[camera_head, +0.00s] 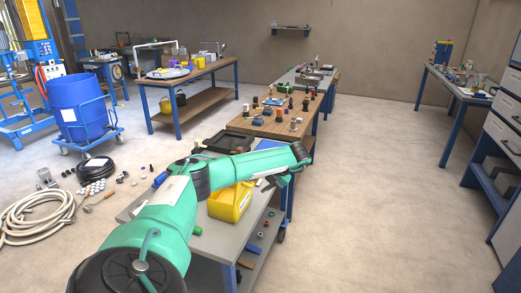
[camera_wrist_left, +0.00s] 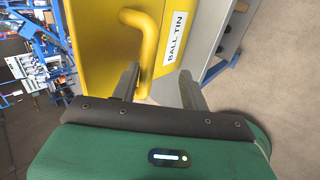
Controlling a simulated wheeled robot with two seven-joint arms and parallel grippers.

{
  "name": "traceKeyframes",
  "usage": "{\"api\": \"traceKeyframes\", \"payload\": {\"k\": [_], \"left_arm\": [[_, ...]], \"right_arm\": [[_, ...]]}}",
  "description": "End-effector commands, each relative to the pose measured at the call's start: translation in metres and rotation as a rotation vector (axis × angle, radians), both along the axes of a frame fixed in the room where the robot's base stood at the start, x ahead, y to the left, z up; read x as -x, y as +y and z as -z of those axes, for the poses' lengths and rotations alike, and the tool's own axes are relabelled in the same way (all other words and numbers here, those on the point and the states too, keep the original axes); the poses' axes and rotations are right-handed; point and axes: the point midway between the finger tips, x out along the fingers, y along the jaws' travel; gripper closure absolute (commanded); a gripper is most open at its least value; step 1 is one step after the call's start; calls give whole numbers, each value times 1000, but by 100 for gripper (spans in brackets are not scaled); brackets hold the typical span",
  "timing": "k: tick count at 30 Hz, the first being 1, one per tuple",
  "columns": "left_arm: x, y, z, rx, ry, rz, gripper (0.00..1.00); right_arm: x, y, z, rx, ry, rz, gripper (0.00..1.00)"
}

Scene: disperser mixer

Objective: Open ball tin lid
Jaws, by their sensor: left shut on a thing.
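The yellow ball tin (camera_head: 230,204) stands on the grey near end of the long bench. It fills the upper middle of the left wrist view (camera_wrist_left: 90,60), with its curved yellow handle (camera_wrist_left: 149,45) and a white "BALL TIN" label (camera_wrist_left: 174,38). My left gripper (camera_head: 267,180) is at the tin's upper right in the head view. In the left wrist view its two dark fingers (camera_wrist_left: 160,74) are at the handle's lower end. It is shut on a part of the tin; I cannot tell whether that part is lid or handle. My right gripper is not in view.
A black tray (camera_head: 228,142) lies behind the tin. Several bottles and small parts cover the wooden bench (camera_head: 245,124) beyond. A blue drum (camera_head: 82,105) on a cart, a coiled hose (camera_head: 38,215) and loose parts are on the floor at left. Floor to the right (camera_head: 375,190) is clear.

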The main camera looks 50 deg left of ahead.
Motion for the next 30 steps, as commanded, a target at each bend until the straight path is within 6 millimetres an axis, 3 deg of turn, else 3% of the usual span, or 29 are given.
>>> {"api": "traceKeyframes", "payload": {"k": [7, 14, 21, 30], "left_arm": [[-8, -10, -7, 7, -8, 10, 64], [-23, -37, -42, 4, -11, 9, 64], [-35, -59, -82, 1, -7, 5, 64], [-45, -77, -102, 0, -4, 1, 64]], "right_arm": [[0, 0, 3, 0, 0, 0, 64], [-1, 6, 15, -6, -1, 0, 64], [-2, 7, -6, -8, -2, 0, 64], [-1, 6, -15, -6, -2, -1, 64]]}}
